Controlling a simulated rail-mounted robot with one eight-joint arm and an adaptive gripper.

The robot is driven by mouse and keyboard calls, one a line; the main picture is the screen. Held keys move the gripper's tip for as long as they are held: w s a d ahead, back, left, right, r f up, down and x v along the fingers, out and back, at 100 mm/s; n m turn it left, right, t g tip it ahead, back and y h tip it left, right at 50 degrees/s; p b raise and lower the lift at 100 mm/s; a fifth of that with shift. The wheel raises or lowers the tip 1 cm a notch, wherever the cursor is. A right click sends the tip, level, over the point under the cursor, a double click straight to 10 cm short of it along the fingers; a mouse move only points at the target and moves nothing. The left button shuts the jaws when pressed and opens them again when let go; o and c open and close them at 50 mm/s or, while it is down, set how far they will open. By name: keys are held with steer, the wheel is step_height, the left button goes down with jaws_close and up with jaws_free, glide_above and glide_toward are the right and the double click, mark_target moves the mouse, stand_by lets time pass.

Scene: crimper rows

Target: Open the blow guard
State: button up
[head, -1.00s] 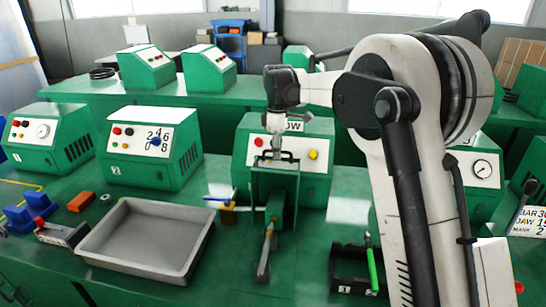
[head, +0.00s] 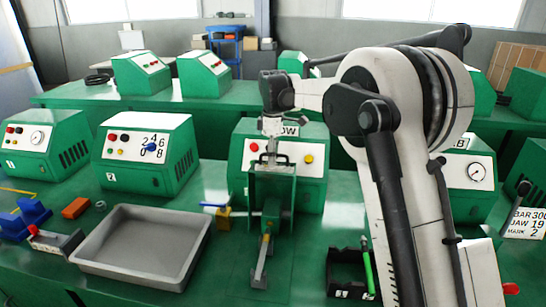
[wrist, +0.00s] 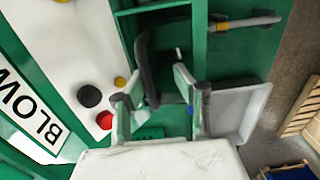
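The blow station (head: 308,177) is a green box with a white panel and a partly hidden label ending "OW". The wrist view shows the full label BLOW (wrist: 36,105). A green upright frame, seemingly the blow guard (head: 255,188), stands in front of the panel with a dark handle (wrist: 147,70) at its top. My gripper (head: 271,150) points down right at this handle. In the wrist view my gripper (wrist: 158,103) has its two fingers apart, with the dark handle between or just beyond them. I cannot tell whether they touch it.
A grey tray (head: 98,262) lies left of the guard. A blue-handled valve (head: 222,212) sits close to the guard's left side. A black holder with a green-handled tool (head: 367,268) is at right. Other green boxes (head: 148,150) line the bench.

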step_height(320, 180, up, 12)
stand_by(0.6)
steer(key=shift+w, duration=0.1)
steer(key=s+d+r+m+t, duration=0.2)
steer(key=s+d+m, duration=0.25)
steer(key=s, duration=0.65)
steer(key=s+d+r+m+t, duration=0.2)
steer(key=s+d+r+m, duration=0.3)
steer(key=s, duration=0.6)
steer(key=s+d+f+m+t, duration=0.1)
steer(key=s+d+f+m, duration=0.2)
steer(key=s+f, duration=0.5)
steer(key=s+d+f+m+t, duration=0.2)
steer(key=s+f, duration=0.5)
steer(key=s, duration=0.6)
steer(key=shift+d+f+m, duration=0.4)
steer(key=shift+d+m, duration=0.25)
steer(key=shift+d, duration=0.15)
